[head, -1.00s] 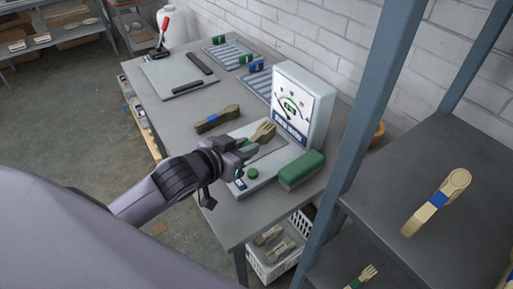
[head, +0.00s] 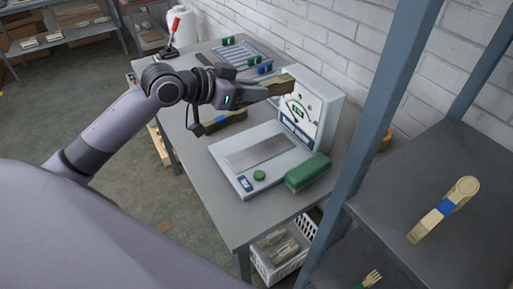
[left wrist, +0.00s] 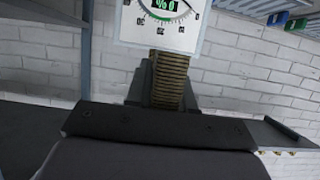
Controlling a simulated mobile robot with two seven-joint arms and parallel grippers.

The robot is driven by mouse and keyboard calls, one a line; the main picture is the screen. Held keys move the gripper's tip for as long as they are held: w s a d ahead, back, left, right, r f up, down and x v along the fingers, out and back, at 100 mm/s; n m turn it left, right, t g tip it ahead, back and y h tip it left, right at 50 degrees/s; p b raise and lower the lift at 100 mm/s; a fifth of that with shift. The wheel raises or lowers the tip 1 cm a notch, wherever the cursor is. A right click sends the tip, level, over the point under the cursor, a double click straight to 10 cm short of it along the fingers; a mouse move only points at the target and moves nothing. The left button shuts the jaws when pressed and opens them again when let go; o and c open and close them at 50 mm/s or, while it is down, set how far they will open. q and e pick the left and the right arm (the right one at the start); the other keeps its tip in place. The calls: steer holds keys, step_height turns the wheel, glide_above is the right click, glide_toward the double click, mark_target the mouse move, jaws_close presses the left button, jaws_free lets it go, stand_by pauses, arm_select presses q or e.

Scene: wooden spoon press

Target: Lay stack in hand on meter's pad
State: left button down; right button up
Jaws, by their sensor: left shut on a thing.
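My left gripper (head: 247,95) is shut on a brown wooden stack (head: 278,86) and holds it in the air in front of the meter's dial face (head: 300,112). In the left wrist view the stack (left wrist: 169,82) shows end-on as many thin layers, with the dial (left wrist: 160,18) beyond it. The meter's pad (head: 252,155) is a bare grey plate on the white base, below and nearer than the stack. My right gripper is not in view.
A green-topped block (head: 307,172) sits right of the pad, and a green button (head: 259,175) is on the base's front. A blue-banded stack (head: 445,208) lies on the right shelf, beyond a grey post (head: 375,110).

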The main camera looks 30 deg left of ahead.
arm_select(q)
glide_above(253, 155)
step_height(253, 155, down, 13)
steer(key=shift+r+b, duration=0.1)
steer(key=shift+b, duration=0.25)
steer(key=shift+f+b, duration=0.35)
steer(key=shift+f, duration=1.8)
steer(key=c, duration=1)
jaws_free()
